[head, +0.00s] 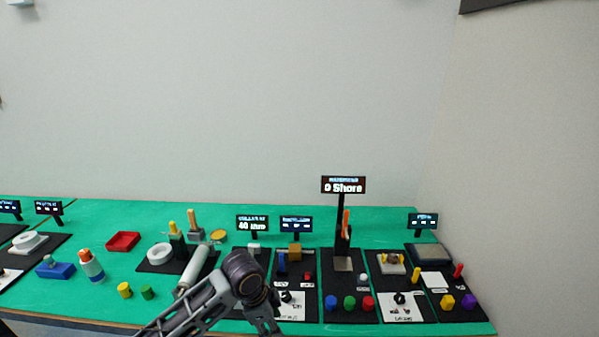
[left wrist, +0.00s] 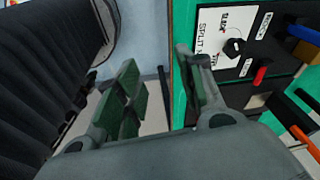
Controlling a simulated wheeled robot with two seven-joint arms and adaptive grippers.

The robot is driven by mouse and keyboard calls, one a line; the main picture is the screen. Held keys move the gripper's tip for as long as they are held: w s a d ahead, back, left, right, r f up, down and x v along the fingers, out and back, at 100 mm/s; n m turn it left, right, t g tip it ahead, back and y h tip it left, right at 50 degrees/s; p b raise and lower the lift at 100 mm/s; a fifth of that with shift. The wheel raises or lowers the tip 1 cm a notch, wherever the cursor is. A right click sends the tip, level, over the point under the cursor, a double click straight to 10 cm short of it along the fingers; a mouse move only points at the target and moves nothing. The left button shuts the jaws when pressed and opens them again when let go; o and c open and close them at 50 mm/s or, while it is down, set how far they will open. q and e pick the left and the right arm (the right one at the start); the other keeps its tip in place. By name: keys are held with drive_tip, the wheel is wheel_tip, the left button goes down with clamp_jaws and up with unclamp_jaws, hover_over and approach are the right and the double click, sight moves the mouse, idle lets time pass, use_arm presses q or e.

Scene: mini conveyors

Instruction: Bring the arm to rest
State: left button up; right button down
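My left arm comes in from the bottom of the head view, and its gripper (head: 268,326) points down at the table's front edge, partly cut off by the frame. In the left wrist view the left gripper (left wrist: 165,92) is open. Its two green-padded fingers stand apart with nothing between them. The gap lies over the table's edge and the pale floor. My right gripper is in neither view.
The green table (head: 100,215) carries several black station mats with small displays. A red tray (head: 123,241), a blue block (head: 55,270), a yellow cylinder (head: 125,290) and a green one (head: 148,292) stand left of my arm. A white labelled panel (left wrist: 225,40) lies beside the gripper.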

use_arm(q)
drive_tip(key=s+a+f+n+t+y, duration=0.1)
drive_tip(key=s+a+f+n, duration=0.1)
drive_tip(key=s+a+n, duration=0.5)
drive_tip(key=s+a+f+n+t+y, duration=0.1)
drive_tip(key=s+a+f+n, duration=0.2)
drive_tip(key=s+a+n, duration=0.45)
wheel_tip(320, 180, down, 32)
drive_tip(key=s, duration=0.3)
drive_tip(key=s+a+f+g, duration=0.1)
drive_tip(key=s+a+f, duration=0.1)
drive_tip(key=s+f, duration=0.8)
drive_tip(key=s+a+f+g, duration=0.1)
drive_tip(key=s+a+f, duration=0.1)
drive_tip(key=s+f, duration=0.8)
drive_tip(key=shift+s+a+f+m, duration=0.15)
drive_tip(key=shift+s+f+m, duration=0.25)
drive_tip(key=shift+s, duration=0.75)
drive_tip(key=shift+r, duration=0.1)
idle(1.7)
